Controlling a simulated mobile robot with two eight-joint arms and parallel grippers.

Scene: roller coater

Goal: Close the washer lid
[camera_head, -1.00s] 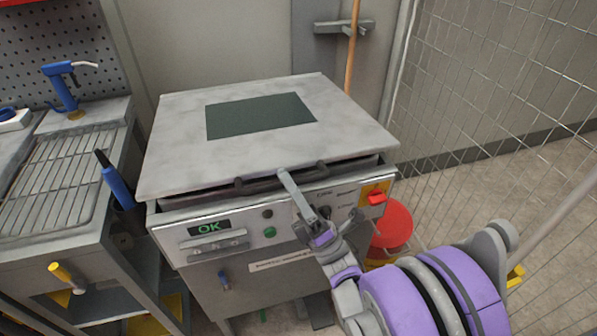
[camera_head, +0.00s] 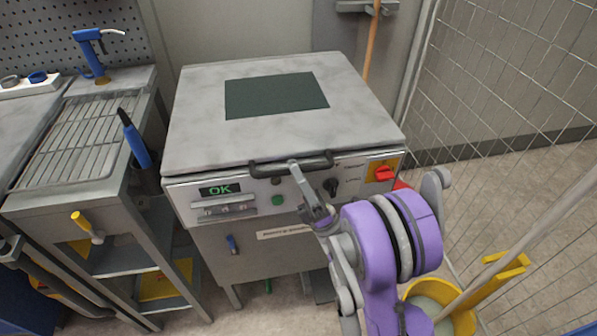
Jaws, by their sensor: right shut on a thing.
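The washer is a grey box on legs with a flat grey lid (camera_head: 200,135) that has a dark window (camera_head: 275,95). The lid lies down level on the body, with only a thin dark seam showing at its front edge. A dark bar handle (camera_head: 265,170) runs along the lid's front edge. My right gripper (camera_head: 296,168) is at the middle of this handle and shut on it, its fingers hiding a small part of the bar. My left gripper is not in view.
The front panel (camera_head: 310,187) carries a green OK display (camera_head: 220,189), a dark knob and a red switch (camera_head: 384,173). A rack cart (camera_head: 85,130) with a blue bottle stands at left. A mesh fence (camera_head: 510,100) and yellow bucket (camera_head: 440,300) are at right.

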